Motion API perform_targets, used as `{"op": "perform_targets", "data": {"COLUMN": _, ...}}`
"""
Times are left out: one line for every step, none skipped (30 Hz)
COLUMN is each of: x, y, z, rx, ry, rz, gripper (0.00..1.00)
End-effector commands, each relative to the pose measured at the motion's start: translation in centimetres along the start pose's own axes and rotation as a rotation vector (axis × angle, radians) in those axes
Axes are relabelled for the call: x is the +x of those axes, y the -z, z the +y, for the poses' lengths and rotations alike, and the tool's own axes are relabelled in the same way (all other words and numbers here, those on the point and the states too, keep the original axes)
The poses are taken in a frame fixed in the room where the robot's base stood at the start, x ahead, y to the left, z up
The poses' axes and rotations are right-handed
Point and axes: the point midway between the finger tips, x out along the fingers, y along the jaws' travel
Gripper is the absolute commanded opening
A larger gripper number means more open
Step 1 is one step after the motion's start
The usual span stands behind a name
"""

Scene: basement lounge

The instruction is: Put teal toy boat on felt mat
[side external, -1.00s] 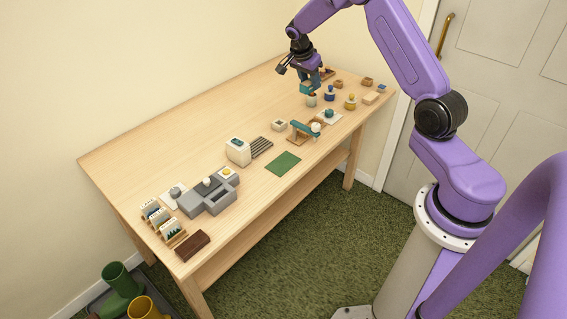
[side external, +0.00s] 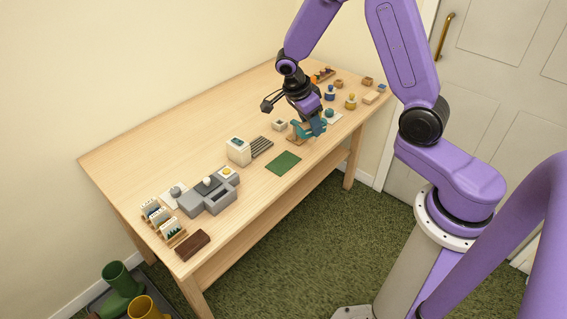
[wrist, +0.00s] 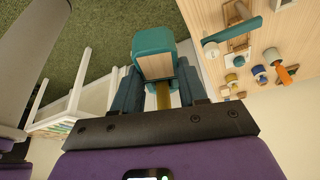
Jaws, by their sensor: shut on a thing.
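The teal toy boat (wrist: 154,42), teal with a pale wooden face, is between the two fingers of my gripper (wrist: 160,88) in the wrist view. My gripper is shut on it. In the side view my gripper (side external: 310,130) is over the right half of the table, above and to the right of the mat. There the boat is hard to tell apart from the blue-teal fingers and the teal-topped wooden stand behind them. The green felt mat (side external: 284,163) lies flat and bare near the table's front edge.
The teal-topped wooden stand (wrist: 237,32) shows beside the boat. A white box (side external: 238,151) and a dark slatted rack (side external: 261,147) stand left of the mat. A grey machine (side external: 208,196) is farther left. Small pegs and blocks (side external: 351,102) stand at right.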

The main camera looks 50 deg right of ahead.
Motion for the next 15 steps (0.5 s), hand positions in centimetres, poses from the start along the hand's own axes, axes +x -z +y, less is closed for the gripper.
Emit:
{"op": "perform_targets", "data": {"x": -0.1, "y": -0.2, "z": 0.8, "rx": 0.008, "ry": -0.003, "rz": 0.003, "gripper": 0.12}}
{"op": "perform_targets", "data": {"x": -0.1, "y": -0.2, "z": 1.2, "rx": 0.012, "ry": -0.005, "rz": 0.004, "gripper": 0.12}}
{"op": "perform_targets", "data": {"x": -0.2, "y": -0.3, "z": 1.8, "rx": 0.02, "ry": -0.008, "rz": 0.007, "gripper": 0.12}}
{"op": "perform_targets", "data": {"x": -0.2, "y": -0.4, "z": 2.0, "rx": 0.024, "ry": -0.009, "rz": 0.008, "gripper": 0.12}}
{"op": "perform_targets", "data": {"x": -0.2, "y": -0.4, "z": 2.4, "rx": 0.029, "ry": -0.011, "rz": 0.009, "gripper": 0.12}}
{"op": "perform_targets", "data": {"x": -0.3, "y": -0.4, "z": 2.8, "rx": 0.036, "ry": -0.013, "rz": 0.011, "gripper": 0.12}}
{"op": "perform_targets", "data": {"x": -0.3, "y": -0.5, "z": 3.0, "rx": 0.039, "ry": -0.014, "rz": 0.012, "gripper": 0.12}}
{"op": "perform_targets", "data": {"x": -0.3, "y": -0.5, "z": 3.4, "rx": 0.043, "ry": -0.016, "rz": 0.014, "gripper": 0.12}}
{"op": "perform_targets", "data": {"x": -0.3, "y": -0.5, "z": 3.7, "rx": 0.048, "ry": -0.017, "rz": 0.016, "gripper": 0.12}}
{"op": "perform_targets", "data": {"x": -0.3, "y": -0.6, "z": 4.0, "rx": 0.051, "ry": -0.018, "rz": 0.017, "gripper": 0.12}}
{"op": "perform_targets", "data": {"x": 0.0, "y": -0.6, "z": 3.9, "rx": 0.052, "ry": -0.019, "rz": 0.018, "gripper": 0.12}}
{"op": "perform_targets", "data": {"x": 0.4, "y": -0.8, "z": 3.9, "rx": 0.052, "ry": -0.02, "rz": 0.018, "gripper": 0.12}}
{"op": "perform_targets", "data": {"x": 0.6, "y": -0.9, "z": 3.9, "rx": 0.052, "ry": -0.02, "rz": 0.018, "gripper": 0.12}}
{"op": "perform_targets", "data": {"x": 0.9, "y": -1.0, "z": 3.8, "rx": 0.051, "ry": -0.02, "rz": 0.019, "gripper": 0.12}}
{"op": "perform_targets", "data": {"x": 1.2, "y": -1.1, "z": 3.8, "rx": 0.051, "ry": -0.019, "rz": 0.018, "gripper": 0.12}}
